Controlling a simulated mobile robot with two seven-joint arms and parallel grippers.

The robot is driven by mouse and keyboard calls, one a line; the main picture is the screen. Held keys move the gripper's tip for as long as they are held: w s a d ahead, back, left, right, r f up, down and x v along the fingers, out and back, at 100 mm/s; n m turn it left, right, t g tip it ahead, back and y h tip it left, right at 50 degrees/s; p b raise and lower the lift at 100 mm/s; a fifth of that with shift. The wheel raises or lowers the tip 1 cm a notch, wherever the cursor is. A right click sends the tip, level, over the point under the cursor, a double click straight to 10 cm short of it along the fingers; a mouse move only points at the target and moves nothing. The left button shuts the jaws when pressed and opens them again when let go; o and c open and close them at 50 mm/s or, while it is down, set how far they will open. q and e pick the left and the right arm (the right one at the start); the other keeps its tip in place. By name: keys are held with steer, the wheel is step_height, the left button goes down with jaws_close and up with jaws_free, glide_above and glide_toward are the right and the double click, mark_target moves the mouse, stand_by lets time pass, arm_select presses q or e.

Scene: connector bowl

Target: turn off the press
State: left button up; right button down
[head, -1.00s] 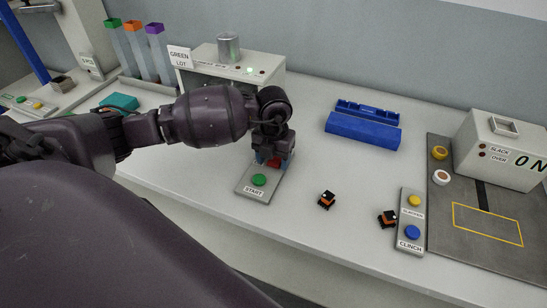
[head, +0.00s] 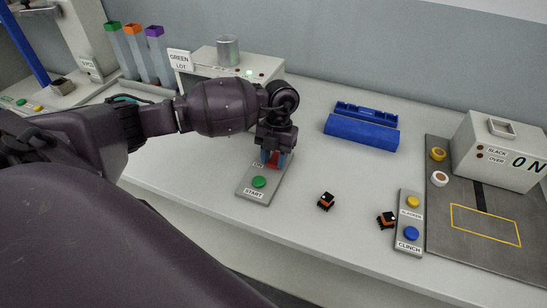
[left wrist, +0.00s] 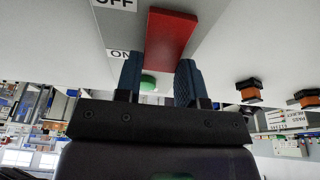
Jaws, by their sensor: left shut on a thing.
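A grey control panel (head: 254,194) lies on the bench with a green START button (head: 259,182) at its near end. A red switch lever (head: 274,160) stands farther up the panel. In the left wrist view the red lever (left wrist: 172,32) shows beside the ON label (left wrist: 118,54) and the OFF label (left wrist: 116,3). My left gripper (head: 273,158) is over the panel, its blue fingers shut on the red lever. The green button also shows between the fingers in the left wrist view (left wrist: 149,83). The right gripper is not in view.
A box marked GREEN LOT (head: 215,62) stands behind. A blue tray (head: 361,131) lies at the back. Small black-and-orange parts (head: 326,201) lie to the right, beside the CLINCH panel (head: 410,246) and a box reading 0 N (head: 500,150). The bench between is clear.

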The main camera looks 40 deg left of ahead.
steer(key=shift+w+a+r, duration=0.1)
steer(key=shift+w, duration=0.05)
arm_select(q)
steer(key=o, duration=0.9)
steer(key=shift+o, duration=0.2)
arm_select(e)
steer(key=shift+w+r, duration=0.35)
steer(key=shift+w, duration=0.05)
arm_select(q)
steer(key=shift+r, duration=0.1)
steer(key=v, duration=1)
steer(key=shift+r, duration=0.35)
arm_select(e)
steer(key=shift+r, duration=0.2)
arm_select(q)
steer(key=shift+a, duration=0.1)
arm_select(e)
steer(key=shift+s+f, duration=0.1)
